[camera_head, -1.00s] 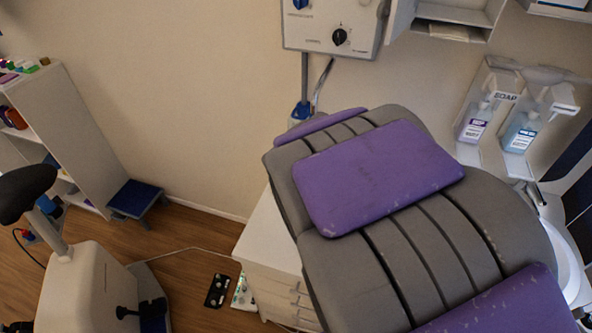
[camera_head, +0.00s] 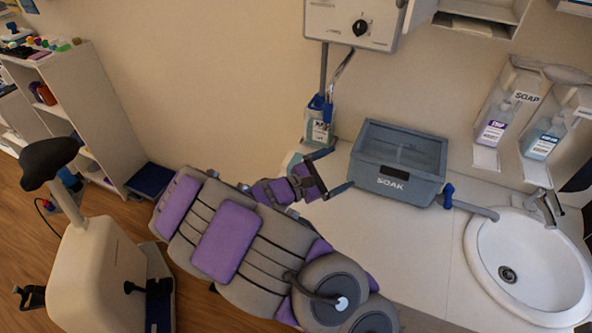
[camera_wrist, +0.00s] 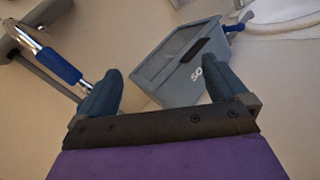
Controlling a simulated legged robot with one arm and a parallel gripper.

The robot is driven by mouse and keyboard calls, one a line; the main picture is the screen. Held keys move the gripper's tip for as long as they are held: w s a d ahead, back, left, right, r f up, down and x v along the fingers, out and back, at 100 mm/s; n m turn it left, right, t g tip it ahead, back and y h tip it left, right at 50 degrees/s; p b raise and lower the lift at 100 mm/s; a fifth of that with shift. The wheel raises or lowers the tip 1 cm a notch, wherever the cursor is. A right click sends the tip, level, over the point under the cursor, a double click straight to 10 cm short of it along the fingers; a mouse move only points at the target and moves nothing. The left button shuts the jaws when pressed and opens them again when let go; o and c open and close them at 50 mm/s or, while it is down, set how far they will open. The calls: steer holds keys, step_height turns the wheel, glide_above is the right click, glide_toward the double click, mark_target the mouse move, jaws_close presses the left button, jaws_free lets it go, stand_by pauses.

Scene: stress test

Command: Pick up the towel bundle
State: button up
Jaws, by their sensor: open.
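I make out no towel bundle in either view. My gripper (camera_head: 331,172) is open and empty over the white counter, just left of a grey-blue bin marked SOAK (camera_head: 396,187). The bin has a dull, see-through-looking top; what is inside is not clear. In the wrist view, the two dark blue fingers of my gripper (camera_wrist: 162,72) stand wide apart, with the SOAK bin (camera_wrist: 175,95) beyond and between them. The fingers appear apart from the bin.
A bottle (camera_head: 317,125) with a blue part stands behind my gripper under the wall box (camera_head: 352,22). A blue tap (camera_head: 447,196) with a spout leads from the bin towards the white sink (camera_head: 500,240). Soap dispensers (camera_head: 492,132) hang at right. The counter's front is clear.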

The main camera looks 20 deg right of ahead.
steer(key=w+a+f+n+t+y, duration=0.1)
steer(key=w+a+f+n+t, duration=0.55)
steer(key=f, duration=0.25)
steer(key=n+t+y, duration=0.4)
steer(key=n, duration=0.2)
glide_toward(295, 163)
steer(key=shift+g, duration=0.25)
steer(key=b+v, duration=0.1)
steer(key=v, duration=0.5)
steer(key=shift+f, duration=0.1)
steer(key=shift+w+d+f, duration=0.15)
steer(key=shift+w+f, duration=0.05)
steer(key=shift+w, duration=0.05)
steer(key=b+x, duration=0.3)
steer(key=x, duration=1.3)
steer(key=shift+w+d+f+b, duration=0.1)
steer(key=shift+w+d+b, duration=0.1)
steer(key=shift+w+b, duration=0.15)
steer(key=shift+a, duration=0.1)
steer(key=c, duration=0.8)
